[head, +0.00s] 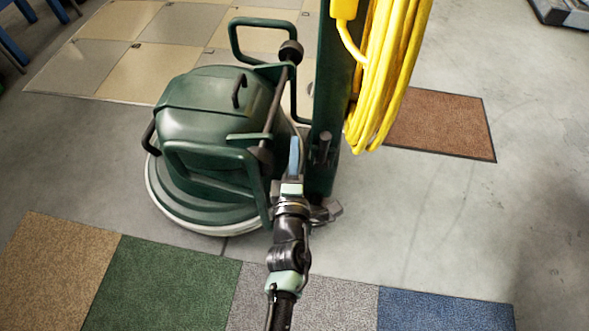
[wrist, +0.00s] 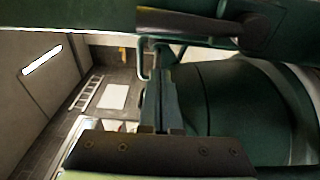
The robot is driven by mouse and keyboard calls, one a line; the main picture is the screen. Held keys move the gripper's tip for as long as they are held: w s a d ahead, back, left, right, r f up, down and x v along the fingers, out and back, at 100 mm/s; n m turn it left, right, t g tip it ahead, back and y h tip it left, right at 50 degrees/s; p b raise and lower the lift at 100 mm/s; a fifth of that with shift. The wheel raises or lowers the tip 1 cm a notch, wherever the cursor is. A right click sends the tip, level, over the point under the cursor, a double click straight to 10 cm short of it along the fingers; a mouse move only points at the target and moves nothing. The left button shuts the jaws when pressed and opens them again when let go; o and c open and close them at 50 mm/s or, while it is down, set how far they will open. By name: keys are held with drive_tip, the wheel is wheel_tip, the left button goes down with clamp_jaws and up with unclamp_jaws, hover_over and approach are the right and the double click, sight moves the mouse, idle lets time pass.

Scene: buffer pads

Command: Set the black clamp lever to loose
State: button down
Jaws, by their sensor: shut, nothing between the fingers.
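The green floor machine (head: 215,125) stands on the grey floor with its upright column (head: 326,110) on its right. A small dark lever-like part (head: 322,148) sits low on the column. I take it for the black clamp lever, but its setting cannot be read. In the wrist view a dark lever (wrist: 190,22) lies along the green beam at the top. My gripper (head: 295,150) is just left of the column, close to the lever. Its fingers also show in the wrist view (wrist: 160,90), shut and empty, below the lever and apart from it.
Green guard bars (head: 210,150) frame the machine close to the left of my gripper. A yellow cable (head: 385,80) hangs coiled on the column. Coloured mats (head: 155,285) lie in front and a brown mat (head: 440,125) at right.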

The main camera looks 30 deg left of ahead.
sight(323, 151)
drive_tip(key=shift+w+d+p, duration=0.45)
drive_tip(key=shift+d+p, duration=0.05)
drive_tip(key=shift+d, duration=0.35)
drive_tip(key=shift+w+d+p, duration=0.45)
drive_tip(key=shift+d, duration=0.35)
drive_tip(key=shift+d, duration=0.15)
drive_tip(key=shift+w+d+r+m, duration=0.1)
drive_tip(key=shift+d+m, duration=0.1)
drive_tip(key=shift+m, duration=0.2)
drive_tip(key=shift+d+p, duration=0.15)
drive_tip(key=shift+p, duration=0.15)
